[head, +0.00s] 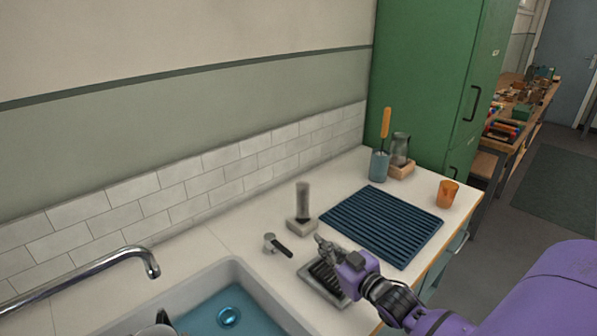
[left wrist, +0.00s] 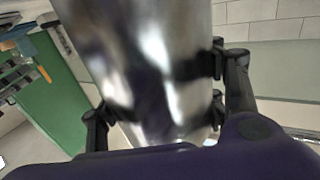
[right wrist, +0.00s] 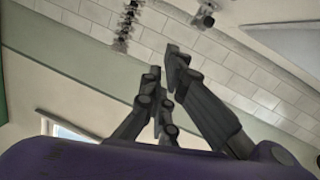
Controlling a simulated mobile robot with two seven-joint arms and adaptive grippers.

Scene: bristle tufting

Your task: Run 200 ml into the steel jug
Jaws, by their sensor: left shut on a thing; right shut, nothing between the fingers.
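The steel jug (left wrist: 150,70) fills the middle of the left wrist view. My left gripper (left wrist: 165,85) is shut on it, with fingers on both sides. In the head view only a bit of the jug (head: 150,331) shows at the bottom edge, over the sink (head: 245,275) and below the chrome spout (head: 110,262). No stream shows at the spout's mouth. The tap lever (head: 277,244), grey with a black handle, stands on the counter behind the sink. My right gripper (head: 326,246) is shut and empty, just right of the lever and apart from it. The jug's inside is hidden.
A blue ribbed mat (head: 382,225), an orange cup (head: 447,193) and a blue brush holder (head: 379,165) are farther right.

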